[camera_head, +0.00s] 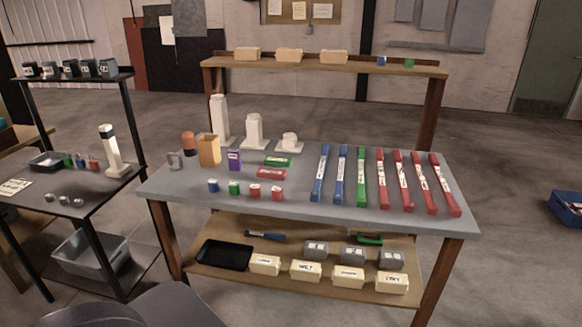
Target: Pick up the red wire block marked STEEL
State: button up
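A red block with a pale label (271,174) lies on the grey table top (330,220), left of the long bars and just in front of a green block (277,161). Its lettering is too small to read, so I cannot tell whether it says STEEL. Two small red pieces with pale marks, one (254,190) and another (277,193), stand near the front edge; their marks are also unreadable. Several long red labelled bars (403,182) lie at the right of the table. My gripper is not in view.
Blue bars (320,174) and a green bar (362,178) lie beside the red ones. A purple box (234,160), orange box (209,151) and white stands (254,131) crowd the left and back. A dark side table (70,205) stands left.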

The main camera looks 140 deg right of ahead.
aim_at(278, 173)
jog(key=k+l+z, duration=0.1)
jog(key=z, duration=0.45)
jog(key=k+l+z, duration=0.15)
jog(key=z, duration=0.4)
jog(key=k+l+z, duration=0.1)
jog(key=z, duration=0.5)
jog(key=l+z, duration=0.3)
jog(key=z, duration=0.25)
jog(key=l+z, duration=0.25)
jog(key=z, duration=0.3)
jog(key=l+z, duration=0.25)
jog(key=z, duration=0.3)
jog(key=i+l+z, duration=0.1)
jog(key=z, duration=0.45)
jog(key=i+l+z, duration=0.1)
jog(key=l+z, duration=0.15)
jog(key=z, duration=0.3)
